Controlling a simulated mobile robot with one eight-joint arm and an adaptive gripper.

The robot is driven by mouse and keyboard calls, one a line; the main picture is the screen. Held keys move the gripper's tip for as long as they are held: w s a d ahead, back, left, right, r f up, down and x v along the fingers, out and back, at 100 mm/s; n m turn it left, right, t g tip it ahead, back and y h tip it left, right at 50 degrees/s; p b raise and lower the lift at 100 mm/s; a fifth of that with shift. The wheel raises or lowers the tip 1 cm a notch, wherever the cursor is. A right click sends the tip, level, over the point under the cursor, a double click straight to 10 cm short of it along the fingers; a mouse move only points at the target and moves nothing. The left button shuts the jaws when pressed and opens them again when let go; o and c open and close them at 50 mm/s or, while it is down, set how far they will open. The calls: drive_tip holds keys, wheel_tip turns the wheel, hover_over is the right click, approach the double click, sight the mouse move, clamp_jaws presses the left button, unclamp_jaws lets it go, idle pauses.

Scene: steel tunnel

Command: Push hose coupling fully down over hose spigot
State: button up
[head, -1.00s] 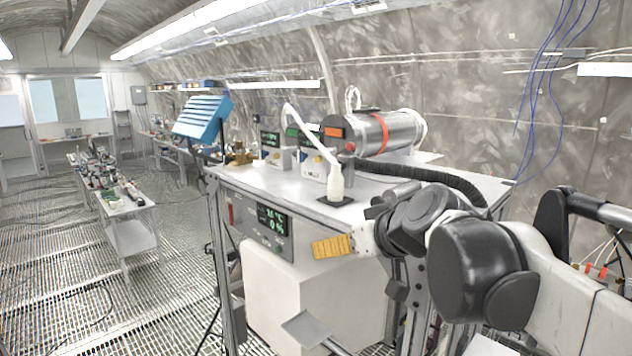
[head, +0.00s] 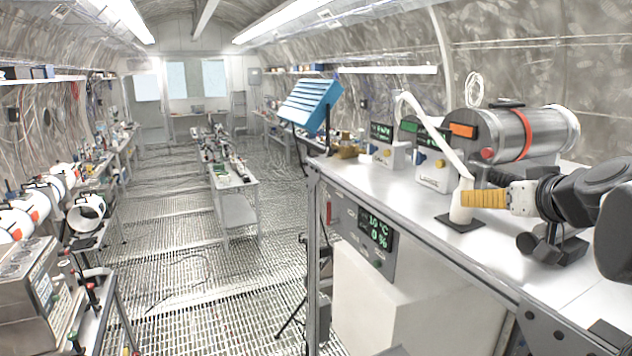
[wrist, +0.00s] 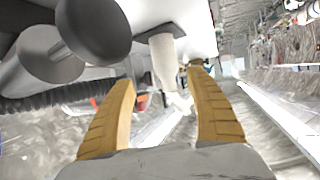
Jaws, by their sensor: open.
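The white hose coupling (head: 461,203) stands upright above a black square plate (head: 446,220) near the bench's front edge. A white hose (head: 428,127) arches from its top to the left. I cannot make out the hose spigot separately; the coupling's lower end hides any joint. My gripper (head: 466,198), with yellow ribbed fingers, is level just right of the coupling, its tips overlapping it in the head view. In the wrist view the picture is inverted; the open fingers (wrist: 161,76) lie either side of the coupling (wrist: 164,58). Contact cannot be told.
Two white display units (head: 436,168) and a steel cylinder with a red band (head: 527,134) stand behind the coupling on the bench (head: 405,197). A blue rack (head: 306,104) is at the bench's far end. The grated aisle (head: 190,262) is open to the left.

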drive_tip(key=x, duration=0.3)
drive_tip(key=p+x, duration=0.1)
drive_tip(key=x, duration=0.1)
drive_tip(key=a+p+x, duration=0.1)
drive_tip(key=x, duration=0.2)
drive_tip(key=shift+w+a+f, duration=0.1)
drive_tip(key=shift+w+f, duration=0.05)
drive_tip(key=shift+f, duration=0.3)
drive_tip(key=c, duration=1.3)
